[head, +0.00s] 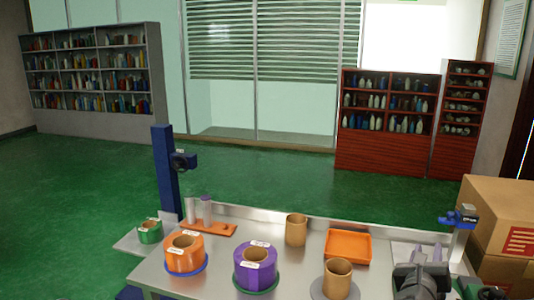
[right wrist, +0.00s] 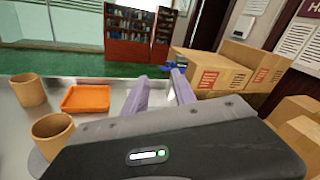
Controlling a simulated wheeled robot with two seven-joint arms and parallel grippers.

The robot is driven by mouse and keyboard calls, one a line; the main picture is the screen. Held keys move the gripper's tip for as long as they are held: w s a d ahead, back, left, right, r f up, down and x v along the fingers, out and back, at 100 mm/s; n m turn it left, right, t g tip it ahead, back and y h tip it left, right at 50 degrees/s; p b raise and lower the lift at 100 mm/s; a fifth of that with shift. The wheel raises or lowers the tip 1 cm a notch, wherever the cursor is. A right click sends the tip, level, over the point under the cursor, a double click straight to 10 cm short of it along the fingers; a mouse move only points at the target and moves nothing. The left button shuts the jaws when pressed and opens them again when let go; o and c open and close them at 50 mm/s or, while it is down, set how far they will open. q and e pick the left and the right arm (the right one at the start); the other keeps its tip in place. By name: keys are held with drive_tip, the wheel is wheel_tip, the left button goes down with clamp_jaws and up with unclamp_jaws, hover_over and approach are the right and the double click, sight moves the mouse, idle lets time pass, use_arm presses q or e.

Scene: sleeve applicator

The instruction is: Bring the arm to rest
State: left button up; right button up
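My right gripper (head: 427,256) is at the right front of the metal table (head: 215,278). In the right wrist view its two pale fingers (right wrist: 159,95) stand apart with nothing between them. A brown cup (head: 338,279) stands on a grey disc to its left, and the cup also shows in the right wrist view (right wrist: 52,135). A second brown cup (head: 296,230) stands farther back. An orange tray (head: 348,246) lies behind and left of the gripper, and looks empty. My left gripper is not in view.
An orange ring (head: 184,241) and a purple ring (head: 255,252) sit on round bases. A green ring (head: 150,232) is at the far left, beside an orange rack (head: 208,230) with upright tubes. A blue post (head: 166,172) rises behind. Cardboard boxes (head: 500,212) stand at right.

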drive_tip(key=s+a+f+n+g+y+b, duration=0.1)
drive_tip(key=a+f+n+y, duration=0.3)
drive_tip(key=f+n, duration=0.45)
drive_tip(key=s+a+f+n+g+y, duration=0.1)
drive_tip(key=a+f+n+y, duration=0.2)
drive_tip(key=a+f+n, duration=0.55)
drive_tip(key=s+a+f+n+g+y+b, duration=0.1)
drive_tip(key=s+a+f+n+g+y, duration=0.15)
drive_tip(key=f+n, duration=0.55)
drive_tip(key=s+a+f+n+g+y+b, duration=0.1)
drive_tip(key=s+a+f+n+g, duration=0.3)
drive_tip(key=s+a+f, duration=0.5)
drive_tip(key=s+a+f+n+g+y+b, duration=0.1)
drive_tip(key=s+a+f+n+g+y, duration=0.3)
drive_tip(key=s+f, duration=1.1)
drive_tip(key=s+a+n, duration=0.1)
drive_tip(key=a+n, duration=0.2)
drive_tip(key=a, duration=0.3)
drive_tip(key=shift+s+a+f+n+g+b, duration=0.3)
drive_tip(key=shift+s+n+g+b, duration=0.05)
drive_tip(key=shift+n+b, duration=0.05)
